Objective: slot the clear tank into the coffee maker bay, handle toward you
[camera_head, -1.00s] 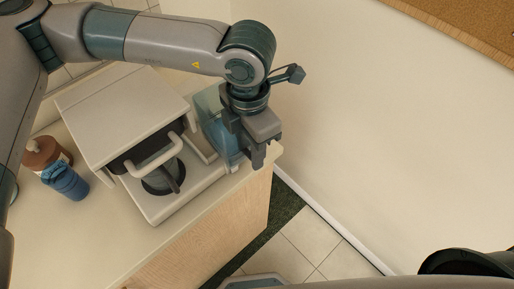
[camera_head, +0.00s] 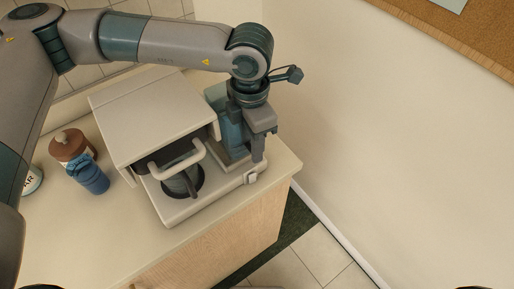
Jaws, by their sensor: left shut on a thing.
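The white coffee maker (camera_head: 152,112) stands on the counter, with a dark carafe under a light handle at its front. The clear bluish tank (camera_head: 231,132) is upright at the machine's right side, over the right part of its base, where the bay is. My left gripper (camera_head: 259,152) is shut on the tank from its right front side and points down. The gripper hides part of the tank, including its handle. I cannot tell whether the tank's bottom is fully seated. My right gripper is not in view.
A white labelled container (camera_head: 33,179) is partly hidden by my left arm. The counter (camera_head: 120,236) is clear in front. A bare wall (camera_head: 370,140) rises to the right.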

